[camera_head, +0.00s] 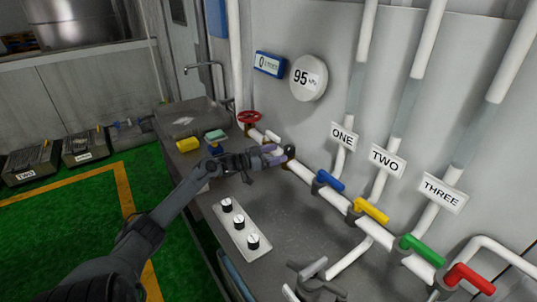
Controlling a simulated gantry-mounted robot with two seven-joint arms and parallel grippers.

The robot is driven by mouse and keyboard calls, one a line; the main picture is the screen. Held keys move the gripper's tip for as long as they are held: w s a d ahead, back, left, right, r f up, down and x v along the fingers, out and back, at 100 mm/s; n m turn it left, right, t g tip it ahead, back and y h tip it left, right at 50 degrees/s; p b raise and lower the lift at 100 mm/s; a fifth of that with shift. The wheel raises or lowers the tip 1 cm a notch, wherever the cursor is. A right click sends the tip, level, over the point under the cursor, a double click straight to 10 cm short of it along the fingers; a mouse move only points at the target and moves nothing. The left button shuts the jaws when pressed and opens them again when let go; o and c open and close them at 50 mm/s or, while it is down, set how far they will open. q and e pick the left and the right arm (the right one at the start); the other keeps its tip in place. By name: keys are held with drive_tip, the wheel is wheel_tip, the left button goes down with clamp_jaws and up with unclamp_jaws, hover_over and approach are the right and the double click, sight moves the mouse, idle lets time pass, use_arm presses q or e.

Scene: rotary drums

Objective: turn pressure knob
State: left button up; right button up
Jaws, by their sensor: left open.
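My left gripper (277,155) is open in the middle of the view, above the grey counter. Its purple-tipped fingers point right, toward a small dark round knob (290,151) on the white pipe along the wall. The fingertips are very close to this knob; I cannot tell whether they touch it. A round white gauge (308,78) on the wall reads 95. Three black knobs with white marks (239,221) sit on a white panel nearer to me. Which knob is the pressure knob is not labelled in view. My right gripper is not in view.
A red wheel valve (249,117) stands behind my gripper. Blue (329,181), yellow (371,210), green (422,249) and red (470,279) lever handles line the pipe at right. A grey handle (313,280) rises at the front. Sponges (187,145) lie near the sink.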

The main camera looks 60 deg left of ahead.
use_arm(q)
drive_tip(key=shift+s, duration=1.3)
